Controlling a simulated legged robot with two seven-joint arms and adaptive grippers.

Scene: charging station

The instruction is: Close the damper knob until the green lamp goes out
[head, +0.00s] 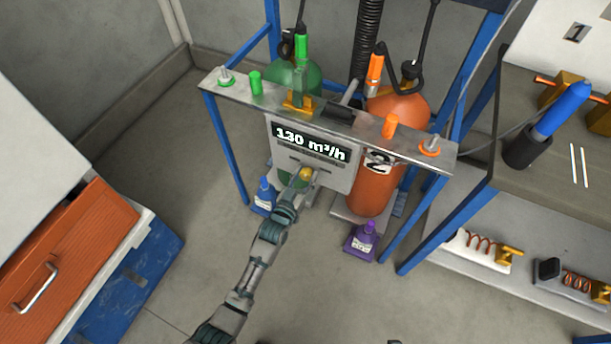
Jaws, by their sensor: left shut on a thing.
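A grey panel (338,176) hangs under a metal crossbar and its display (310,142) reads 130 m³/h. A yellow damper knob (306,173) sits on the panel's lower front. My left gripper (301,179) reaches up from below and is shut on the knob, partly covering it. My right gripper is not in view.
A green cylinder (291,80) and an orange cylinder (376,195) stand behind the crossbar (330,121) in a blue frame. An orange drawer (62,262) is at left, a workbench (545,185) at right.

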